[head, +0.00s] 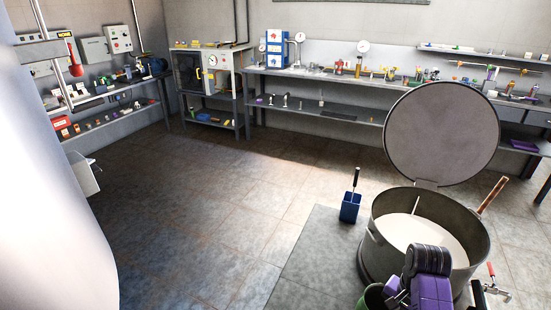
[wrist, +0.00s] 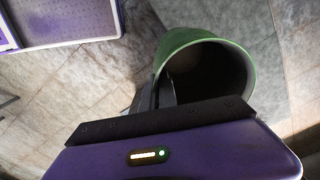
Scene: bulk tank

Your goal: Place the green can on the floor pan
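The green can (wrist: 207,38) is open-topped, with its mouth facing the wrist camera. My gripper (wrist: 158,92) is shut on its wall, one finger inside the rim and one outside. In the head view, the green can (head: 373,298) shows partly at the bottom edge, beside my purple gripper (head: 398,292), in front of the bulk tank. Its base is hidden, so I cannot tell its height above the floor. No raised-rim floor pan is clear to me; a flat grey rectangle (head: 310,255) lies on the floor left of the tank.
The round steel tank (head: 370,262) holds white liquid, its lid (head: 443,135) raised. A blue holder (head: 350,208) with a black-handled tool stands left of it. A tap (head: 497,292) sticks out at lower right. Benches line the walls. The floor at centre left is clear.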

